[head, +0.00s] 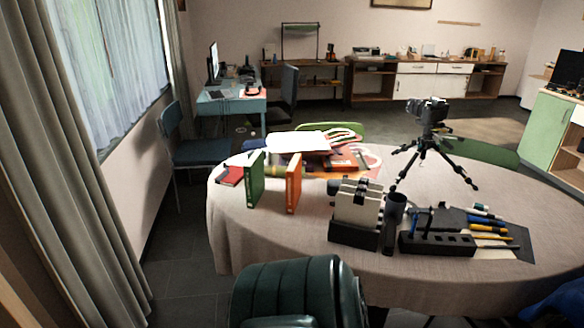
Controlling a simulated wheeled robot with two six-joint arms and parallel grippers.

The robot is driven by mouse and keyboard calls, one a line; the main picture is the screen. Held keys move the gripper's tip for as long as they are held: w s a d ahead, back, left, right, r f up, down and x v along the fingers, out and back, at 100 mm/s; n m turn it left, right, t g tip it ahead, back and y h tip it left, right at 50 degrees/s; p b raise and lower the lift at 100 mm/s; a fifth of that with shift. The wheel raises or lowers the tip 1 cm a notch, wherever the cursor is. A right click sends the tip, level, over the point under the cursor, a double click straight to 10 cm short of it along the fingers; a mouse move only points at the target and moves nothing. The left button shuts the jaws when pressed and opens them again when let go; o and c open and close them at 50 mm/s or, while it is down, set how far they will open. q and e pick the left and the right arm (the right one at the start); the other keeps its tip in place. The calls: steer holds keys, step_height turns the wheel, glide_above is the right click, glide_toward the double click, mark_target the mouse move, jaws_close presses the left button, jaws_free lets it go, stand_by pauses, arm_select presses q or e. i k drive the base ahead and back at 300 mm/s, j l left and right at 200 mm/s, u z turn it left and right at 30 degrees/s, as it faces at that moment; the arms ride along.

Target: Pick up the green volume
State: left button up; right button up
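The green volume (256,181) stands upright near the left side of the oval, cloth-covered table (262,232). Its cover and narrow spine face partly toward me. An orange volume (293,184) stands upright a little to its right, with a gap between them. Neither of my grippers shows in the head view, and nothing is holding the green volume.
A red book (231,176) lies flat left of the green volume. Papers (298,142) lie behind. A black holder (356,212), pen stand (437,243) and camera tripod (425,145) are to the right. A dark green chair (298,290) stands in front. Cloth before the volumes is clear.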

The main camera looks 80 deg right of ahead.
mark_target(254, 172)
steer(key=z, duration=2.45)
